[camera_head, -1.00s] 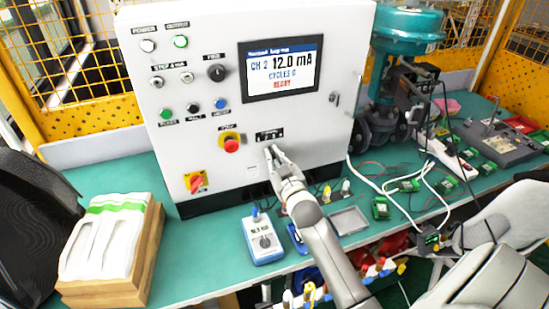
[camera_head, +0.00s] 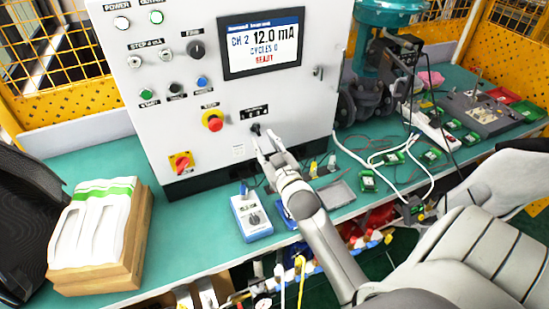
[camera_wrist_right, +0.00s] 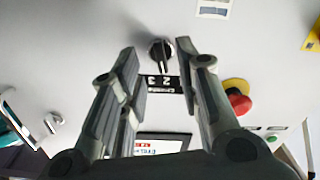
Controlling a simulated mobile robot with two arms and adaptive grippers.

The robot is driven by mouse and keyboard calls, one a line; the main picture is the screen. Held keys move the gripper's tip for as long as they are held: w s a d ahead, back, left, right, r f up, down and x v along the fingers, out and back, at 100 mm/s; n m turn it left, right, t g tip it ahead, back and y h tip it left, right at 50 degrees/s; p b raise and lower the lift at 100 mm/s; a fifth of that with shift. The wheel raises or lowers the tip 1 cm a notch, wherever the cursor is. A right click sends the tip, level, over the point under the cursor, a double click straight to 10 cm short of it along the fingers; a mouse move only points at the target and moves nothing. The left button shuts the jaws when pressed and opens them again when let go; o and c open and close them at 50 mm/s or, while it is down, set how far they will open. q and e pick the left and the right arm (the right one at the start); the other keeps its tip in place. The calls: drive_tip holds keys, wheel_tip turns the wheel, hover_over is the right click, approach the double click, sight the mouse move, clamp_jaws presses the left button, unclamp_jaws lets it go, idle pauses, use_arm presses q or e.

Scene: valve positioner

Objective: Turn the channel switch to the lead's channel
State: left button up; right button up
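The channel switch is a small black knob (camera_head: 255,129) below a black numbered label (camera_head: 254,112) on the white panel. In the right wrist view the knob (camera_wrist_right: 161,50) lies between the fingertips, with its light pointer line facing the label (camera_wrist_right: 162,82). My right gripper (camera_head: 268,147) is open just in front of the knob, with a finger on each side and clear gaps; it holds nothing. The display (camera_head: 262,42) reads CH 2, 12.0 mA, CYCLES 0, READY. I cannot tell which channel the lead is in. My left gripper is out of view.
A red emergency button (camera_head: 214,122) and a red-yellow rotary switch (camera_head: 181,162) are left of the knob. A blue-white meter (camera_head: 251,216) and a grey tray (camera_head: 335,194) stand on the green bench below. A valve with a teal actuator (camera_head: 388,14) stands right.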

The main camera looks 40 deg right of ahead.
drive_tip(key=v, duration=0.7)
drive_tip(key=shift+s, duration=0.1)
idle(0.4)
